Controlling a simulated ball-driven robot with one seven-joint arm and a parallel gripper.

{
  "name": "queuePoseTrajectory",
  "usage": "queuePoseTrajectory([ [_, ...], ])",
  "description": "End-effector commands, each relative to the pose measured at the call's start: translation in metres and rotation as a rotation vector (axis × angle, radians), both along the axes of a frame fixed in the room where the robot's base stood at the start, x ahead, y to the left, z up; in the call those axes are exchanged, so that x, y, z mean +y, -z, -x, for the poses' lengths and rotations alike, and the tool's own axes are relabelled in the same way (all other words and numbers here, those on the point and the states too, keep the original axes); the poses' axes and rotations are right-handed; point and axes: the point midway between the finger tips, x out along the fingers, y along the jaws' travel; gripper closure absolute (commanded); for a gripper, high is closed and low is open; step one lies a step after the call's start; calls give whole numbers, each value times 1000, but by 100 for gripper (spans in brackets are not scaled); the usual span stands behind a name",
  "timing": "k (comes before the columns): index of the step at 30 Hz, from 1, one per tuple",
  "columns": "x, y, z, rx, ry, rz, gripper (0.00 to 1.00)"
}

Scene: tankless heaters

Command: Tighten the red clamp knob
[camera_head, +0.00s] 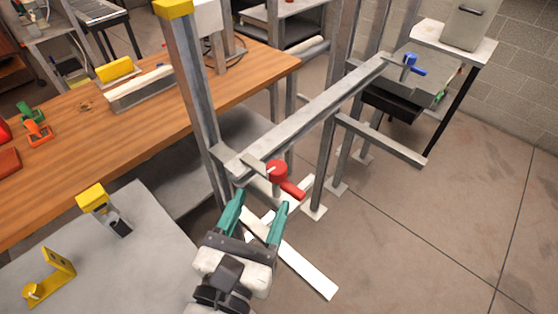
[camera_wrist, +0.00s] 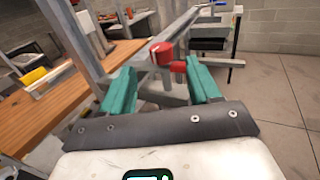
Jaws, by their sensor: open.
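The red clamp knob (camera_head: 279,174) is on the near end of a grey horizontal metal bar (camera_head: 310,110), with a short red handle pointing down to the right. My gripper (camera_head: 257,206) has teal fingers spread open just below and in front of the knob. In the wrist view the knob (camera_wrist: 162,53) shows beyond the fingers, between their tips and nearer the right one. My gripper (camera_wrist: 158,85) is empty there. I cannot tell whether the right fingertip touches the red handle.
A blue knob (camera_head: 409,60) sits at the bar's far end. A grey upright post (camera_head: 190,90) with a yellow cap stands left of the bar, beside a wooden workbench (camera_head: 130,110). A grey table (camera_head: 150,250) is at the lower left. The floor at right is clear.

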Motion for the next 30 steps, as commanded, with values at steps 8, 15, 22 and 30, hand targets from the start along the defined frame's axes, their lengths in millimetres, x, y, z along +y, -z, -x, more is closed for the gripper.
queuePoseTrajectory([
  [8, -12, -3, -51, -4, 4, 2, 38],
  [15, -18, -2, -80, -2, 2, 1, 38],
  [22, -20, -1, -88, -3, 1, 2, 38],
  [30, -20, -1, -88, -3, 1, 2, 46],
])
